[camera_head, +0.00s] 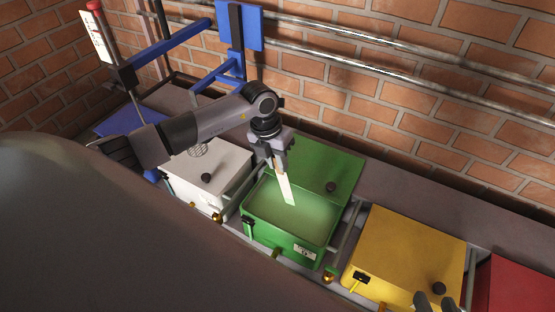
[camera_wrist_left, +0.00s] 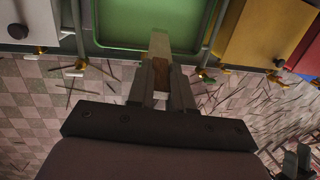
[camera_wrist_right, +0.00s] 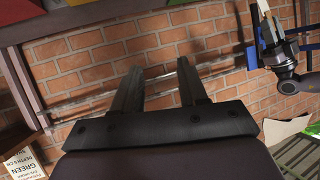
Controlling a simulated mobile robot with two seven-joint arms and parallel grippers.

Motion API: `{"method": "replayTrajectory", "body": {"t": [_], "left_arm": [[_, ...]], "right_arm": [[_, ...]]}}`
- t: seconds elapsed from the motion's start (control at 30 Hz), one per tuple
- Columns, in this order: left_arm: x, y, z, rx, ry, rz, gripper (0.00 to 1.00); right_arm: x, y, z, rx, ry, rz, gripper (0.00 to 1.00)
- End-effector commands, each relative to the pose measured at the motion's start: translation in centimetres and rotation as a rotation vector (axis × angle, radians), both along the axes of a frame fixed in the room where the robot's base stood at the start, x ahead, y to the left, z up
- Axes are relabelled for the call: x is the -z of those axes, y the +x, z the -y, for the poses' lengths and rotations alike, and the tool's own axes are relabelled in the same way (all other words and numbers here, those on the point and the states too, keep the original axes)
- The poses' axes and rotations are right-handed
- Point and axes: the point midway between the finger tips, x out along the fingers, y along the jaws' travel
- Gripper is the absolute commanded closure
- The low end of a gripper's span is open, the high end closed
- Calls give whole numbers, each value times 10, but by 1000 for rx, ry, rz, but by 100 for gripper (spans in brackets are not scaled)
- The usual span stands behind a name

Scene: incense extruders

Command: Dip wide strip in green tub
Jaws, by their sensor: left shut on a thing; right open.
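The green tub (camera_head: 290,215) stands open in the middle of the head view, its lid (camera_head: 320,165) tipped back, with pale green liquid inside. My left gripper (camera_head: 279,165) is above the tub, shut on a pale strip (camera_head: 286,190). The strip points down into the tub opening; I cannot tell whether its lower end touches the liquid. In the left wrist view the strip (camera_wrist_left: 160,46) has a brown part between the fingers. My right gripper (camera_wrist_right: 160,75) is open and empty, facing the brick wall; its tips show at the head view's lower right (camera_head: 437,302).
A white tub (camera_head: 215,170) with a shut lid stands left of the green one. A shut yellow tub (camera_head: 405,255) and a red one (camera_head: 510,285) stand to the right. Metal pipes (camera_head: 400,70) run along the brick wall. A blue frame (camera_head: 237,45) stands behind.

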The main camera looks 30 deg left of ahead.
Motion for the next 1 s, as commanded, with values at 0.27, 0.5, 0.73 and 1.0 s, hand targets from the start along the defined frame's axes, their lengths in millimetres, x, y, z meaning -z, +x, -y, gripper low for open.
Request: {"method": "replayTrajectory", "body": {"t": [0.27,0.5,0.73,1.0], "left_arm": [[-30,0,0,0,0,1,100],[-54,0,0,0,1,0,100],[-75,0,0,0,1,1,100],[-80,0,0,0,0,0,100]], "right_arm": [[-15,-2,13,20,-68,5,57],[-6,-12,27,50,-90,-52,57],[0,-17,41,81,-96,-95,57],[11,-21,48,96,-102,-120,57]]}}
